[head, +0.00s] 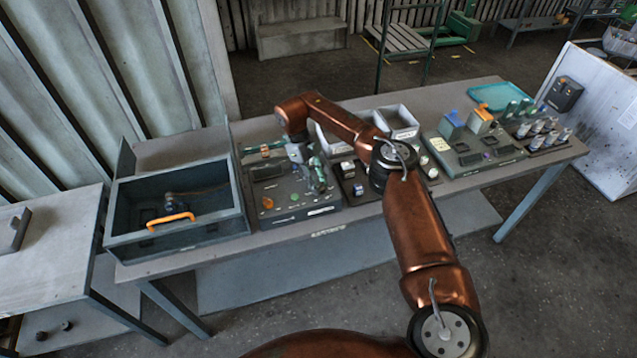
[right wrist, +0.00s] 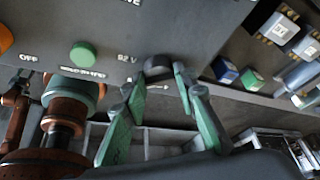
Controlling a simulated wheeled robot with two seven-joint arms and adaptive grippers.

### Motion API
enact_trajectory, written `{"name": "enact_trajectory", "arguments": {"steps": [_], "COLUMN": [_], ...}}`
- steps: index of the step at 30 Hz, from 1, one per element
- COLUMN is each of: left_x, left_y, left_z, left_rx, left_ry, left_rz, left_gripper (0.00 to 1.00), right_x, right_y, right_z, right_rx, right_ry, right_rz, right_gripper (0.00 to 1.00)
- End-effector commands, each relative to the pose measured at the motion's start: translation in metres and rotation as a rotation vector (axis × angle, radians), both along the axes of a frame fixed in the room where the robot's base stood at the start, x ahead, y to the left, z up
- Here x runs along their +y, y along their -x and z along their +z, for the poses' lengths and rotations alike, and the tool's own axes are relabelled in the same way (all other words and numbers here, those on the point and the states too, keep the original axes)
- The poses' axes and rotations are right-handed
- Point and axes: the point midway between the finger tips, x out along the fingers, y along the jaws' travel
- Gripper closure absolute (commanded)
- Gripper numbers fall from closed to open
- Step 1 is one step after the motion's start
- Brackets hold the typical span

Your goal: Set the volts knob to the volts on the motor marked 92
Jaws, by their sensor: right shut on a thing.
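The control panel (head: 290,207) is a dark box on the bench with an orange knob or button at its front left. In the right wrist view its face (right wrist: 110,35) carries a green button (right wrist: 83,54), the word OFF and a small volts label. The dark volts knob (right wrist: 158,66) sticks out near its lower edge. My right gripper (head: 316,176) is over the panel's right side. In the right wrist view its green fingers (right wrist: 160,80) are shut around the knob. The knob's pointer setting cannot be read. No motor marked 92 can be made out. My left gripper is out of view.
A grey open box (head: 205,226) with an orange handle stands left of the panel, a dark part inside. Right of it are white bins (head: 397,118), another device (head: 470,158) and a rack of cylinders (head: 545,135). My right arm crosses over the bench's middle.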

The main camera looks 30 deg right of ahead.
Motion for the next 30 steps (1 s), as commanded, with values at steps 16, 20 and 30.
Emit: {"name": "enact_trajectory", "arguments": {"steps": [16, 20, 30], "left_x": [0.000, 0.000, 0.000], "left_y": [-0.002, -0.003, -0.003], "left_z": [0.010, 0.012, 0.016], "left_rx": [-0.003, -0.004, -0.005], "left_ry": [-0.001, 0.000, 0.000], "left_rz": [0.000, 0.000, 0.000], "left_gripper": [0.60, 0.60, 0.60], "right_x": [-0.005, -0.005, -0.005], "right_y": [-0.001, -0.002, -0.002], "right_z": [0.003, 0.003, 0.002], "right_rx": [-0.005, -0.006, -0.007], "right_ry": [0.000, 0.000, -0.001], "right_rz": [-0.474, -0.550, -0.652], "right_gripper": [0.98, 0.98, 0.98]}}
